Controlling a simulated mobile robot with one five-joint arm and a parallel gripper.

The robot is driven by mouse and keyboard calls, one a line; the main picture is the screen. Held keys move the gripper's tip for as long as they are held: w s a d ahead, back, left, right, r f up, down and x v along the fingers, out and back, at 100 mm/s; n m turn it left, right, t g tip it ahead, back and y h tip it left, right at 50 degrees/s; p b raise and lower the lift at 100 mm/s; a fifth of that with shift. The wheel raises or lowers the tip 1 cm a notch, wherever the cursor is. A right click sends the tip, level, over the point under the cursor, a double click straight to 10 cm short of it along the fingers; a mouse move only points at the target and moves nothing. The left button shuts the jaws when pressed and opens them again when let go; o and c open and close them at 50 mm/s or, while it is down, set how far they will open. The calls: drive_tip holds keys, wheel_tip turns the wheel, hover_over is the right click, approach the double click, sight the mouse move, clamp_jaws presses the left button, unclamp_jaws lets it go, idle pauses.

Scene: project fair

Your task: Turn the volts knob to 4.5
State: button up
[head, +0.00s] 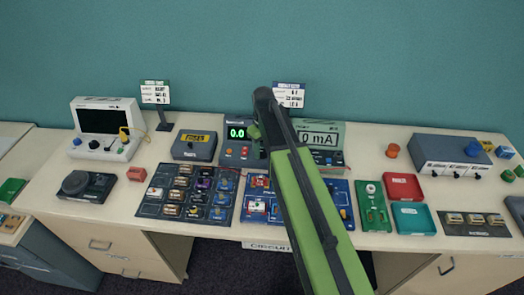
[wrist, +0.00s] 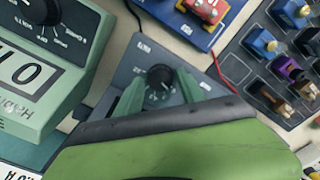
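The power supply (head: 230,152) stands at the back middle of the table with a green display (head: 237,132) reading 0.0. In the wrist view its grey panel (wrist: 205,62) carries a round black volts knob (wrist: 158,76) with small scale marks around it. The pointer setting is too small to read. My gripper (wrist: 161,80) has its two green fingers apart, one on each side of the knob, with a visible gap; I cannot tell whether either touches it. In the head view my arm and gripper (head: 256,132) hide the knob.
A grey-green meter (head: 318,138) reading 0 mA stands just right of the power supply, close to my gripper. A dark box with a yellow label (head: 195,144) stands to its left. Parts boards (head: 188,190) lie in front. A red wire (wrist: 217,68) runs beside the panel.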

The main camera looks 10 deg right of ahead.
clamp_jaws()
drive_tip(key=shift+a, duration=0.1)
drive_tip(key=m, duration=0.5)
drive_tip(key=shift+m, duration=0.3)
drive_tip(key=m, duration=0.5)
drive_tip(key=shift+m, duration=0.7)
